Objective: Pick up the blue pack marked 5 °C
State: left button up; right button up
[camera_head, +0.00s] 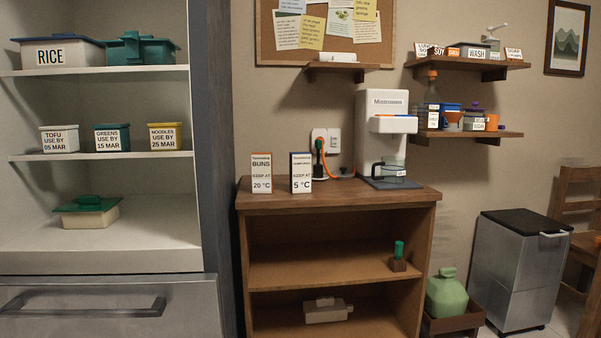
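The blue pack marked 5 °C (301,173) stands upright on the top of the brown wooden cabinet (340,202). It has a white front label reading "KEEP AT 5 °C", and a dark blue edge shows at its top and side. A similar pack with an orange top, marked BUNS and 20 °C (262,173), stands to its left with a small gap between them. Neither of my grippers shows in the head view.
A white coffee machine (383,130) with a glass jug stands right of the packs. An open fridge-like cabinet (100,258) with labelled boxes is at left. A grey bin (520,270) stands at right.

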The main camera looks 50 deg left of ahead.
aim_at(299, 163)
jog(key=i+u, duration=0.25)
jog(key=i, duration=0.3)
jog(key=i+l+u, duration=0.2)
jog(key=i, duration=0.3)
jog(key=i+u, duration=0.25)
jog(key=i, duration=0.3)
jog(key=l, duration=0.05)
